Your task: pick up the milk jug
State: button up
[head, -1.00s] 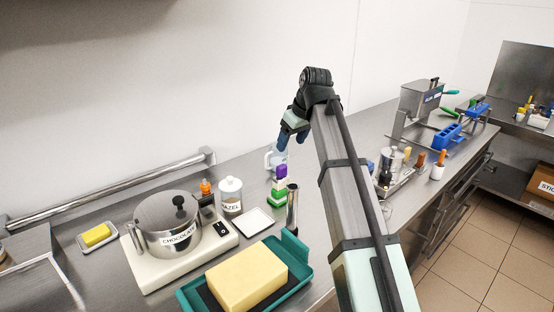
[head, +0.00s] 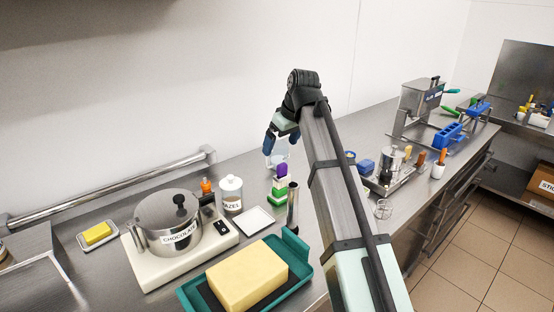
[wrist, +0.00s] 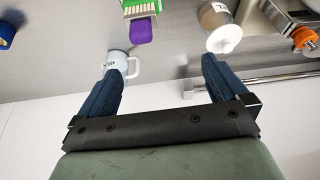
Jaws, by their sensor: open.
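The milk jug (head: 280,158), pale and bluish-white with a handle, stands on the steel counter near the wall in the head view. My gripper (head: 279,144) is open and empty, with its blue fingers at the jug and partly covering it. In the wrist view the jug (wrist: 118,60) shows just beyond the left fingertip, its handle pointing right toward the gap of my gripper (wrist: 164,68). The left finger hides part of the jug. I cannot tell whether finger and jug touch.
A purple, white and green stack (head: 281,184) stands just in front of the jug. A lidded hazel jar (head: 231,194), a chocolate pot (head: 168,222) and a teal tray (head: 297,252) with a yellow block are nearby. A wall rail (head: 110,190) runs behind.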

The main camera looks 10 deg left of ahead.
jog(key=w+a+f, duration=0.2)
jog(key=w+a, duration=0.2)
jog(key=a, duration=0.3)
jog(key=m+t+h, duration=0.1)
jog(key=m+h, duration=0.5)
jog(key=m, duration=1)
send_over(277, 146)
jog(key=s, duration=0.5)
notch_tip(277, 146, down, 7)
jog(key=shift+s+a+x, duration=0.15)
jog(key=shift+x, duration=1.15)
jog(key=shift+s+a+x, duration=0.15)
jog(key=shift+a+x, duration=0.05)
jog(key=shift+x, duration=1.15)
jog(key=shift+f, duration=0.1)
jog(key=shift+c, duration=0.5)
